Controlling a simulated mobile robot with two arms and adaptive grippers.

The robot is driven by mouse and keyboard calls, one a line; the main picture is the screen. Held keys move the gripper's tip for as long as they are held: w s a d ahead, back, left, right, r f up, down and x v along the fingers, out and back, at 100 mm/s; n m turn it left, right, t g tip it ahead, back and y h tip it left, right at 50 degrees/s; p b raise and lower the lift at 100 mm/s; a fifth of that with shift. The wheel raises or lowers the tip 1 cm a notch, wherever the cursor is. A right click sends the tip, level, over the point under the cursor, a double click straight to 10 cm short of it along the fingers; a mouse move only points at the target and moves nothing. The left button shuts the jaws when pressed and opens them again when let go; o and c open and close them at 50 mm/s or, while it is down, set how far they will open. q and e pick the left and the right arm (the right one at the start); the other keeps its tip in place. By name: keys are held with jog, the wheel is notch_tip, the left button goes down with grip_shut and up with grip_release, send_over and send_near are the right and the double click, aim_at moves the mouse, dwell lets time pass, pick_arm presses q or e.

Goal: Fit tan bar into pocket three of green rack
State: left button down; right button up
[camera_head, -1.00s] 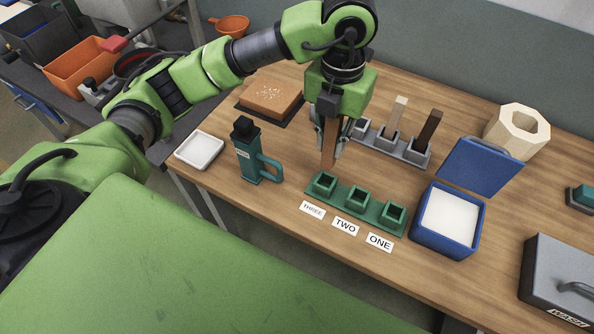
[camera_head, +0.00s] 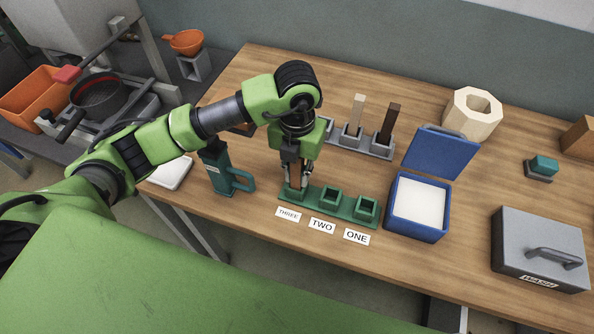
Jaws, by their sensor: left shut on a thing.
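The tan bar (camera_head: 296,173), a medium-brown upright stick, is in my left gripper (camera_head: 298,182), which is shut on it and points down. The green rack (camera_head: 314,203) has three square pockets in a row. The bar's lower end is at pocket three (camera_head: 291,194), the leftmost, behind the THREE label (camera_head: 288,214). The fingers and pocket walls hide the bar's tip, so I cannot tell how deep it sits. Pocket two (camera_head: 332,197) and pocket one (camera_head: 366,208) look empty. My right gripper is not in view.
A grey rack (camera_head: 374,149) behind holds a pale bar (camera_head: 357,108) and a dark brown bar (camera_head: 390,121). A teal handled holder (camera_head: 217,172) stands close on the left. A blue open box (camera_head: 389,220) stands close on the right.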

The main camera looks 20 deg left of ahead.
pick_arm(q)
jog(key=shift+f, duration=0.1)
jog(key=shift+f+b, duration=0.15)
jog(key=shift+b, duration=0.15)
jog(key=c, duration=1.9)
grip_release()
jog(key=shift+r+p, duration=0.3)
jog(key=shift+p, duration=0.05)
jog(key=shift+r+b, duration=0.3)
jog(key=shift+r, duration=0.05)
notch_tip(320, 180, up, 10)
jog(key=shift+f+b, duration=0.15)
jog(key=shift+b, duration=0.75)
jog(key=shift+r, duration=0.8)
